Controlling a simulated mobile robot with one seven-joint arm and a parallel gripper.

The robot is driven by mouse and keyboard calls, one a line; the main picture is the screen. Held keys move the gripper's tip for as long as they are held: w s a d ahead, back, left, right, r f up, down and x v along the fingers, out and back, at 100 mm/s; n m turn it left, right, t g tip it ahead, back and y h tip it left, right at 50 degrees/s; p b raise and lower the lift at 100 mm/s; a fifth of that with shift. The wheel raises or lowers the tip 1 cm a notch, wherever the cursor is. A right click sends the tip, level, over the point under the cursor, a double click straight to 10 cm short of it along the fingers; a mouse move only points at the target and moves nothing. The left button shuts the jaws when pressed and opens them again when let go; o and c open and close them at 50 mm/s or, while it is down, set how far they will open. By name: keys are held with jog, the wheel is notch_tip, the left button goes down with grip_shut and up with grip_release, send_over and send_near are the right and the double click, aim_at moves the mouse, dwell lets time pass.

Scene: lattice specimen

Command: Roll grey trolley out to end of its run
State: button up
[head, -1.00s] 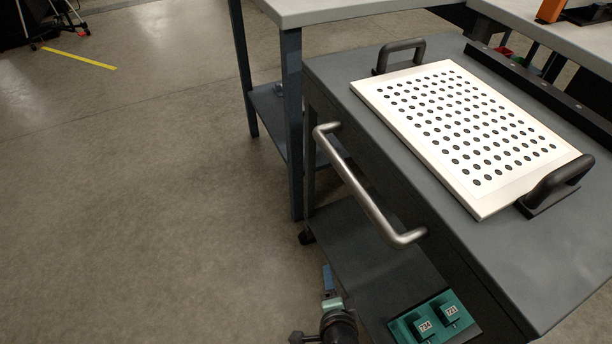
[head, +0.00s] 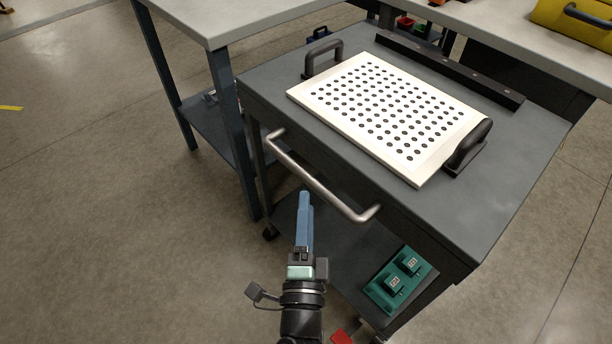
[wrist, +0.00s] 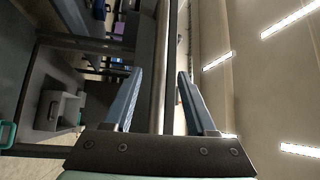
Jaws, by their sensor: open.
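The grey trolley (head: 498,200) stands at the right of the head view, with a silver bar handle (head: 290,163) on its left-facing side. My gripper (head: 305,194) is at the middle of that handle, its blue fingers pointing at the bar. In the wrist view my gripper (wrist: 160,72) is open, and the handle bar (wrist: 161,62) runs lengthwise between the two fingers in the picture. The fingers are not closed on it. I cannot tell how deep the bar sits between them.
A white perforated plate (head: 357,128) with black grips lies on the trolley top. A green holder (head: 378,294) with two blocks is on the lower shelf. A bench (head: 190,15) stands close at the trolley's far left. The floor (head: 110,240) at left is clear.

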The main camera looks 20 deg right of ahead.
aim_at(307, 179)
jog(key=x, duration=0.7)
jog(key=shift+w, duration=0.15)
grip_shut()
dwell(1.2)
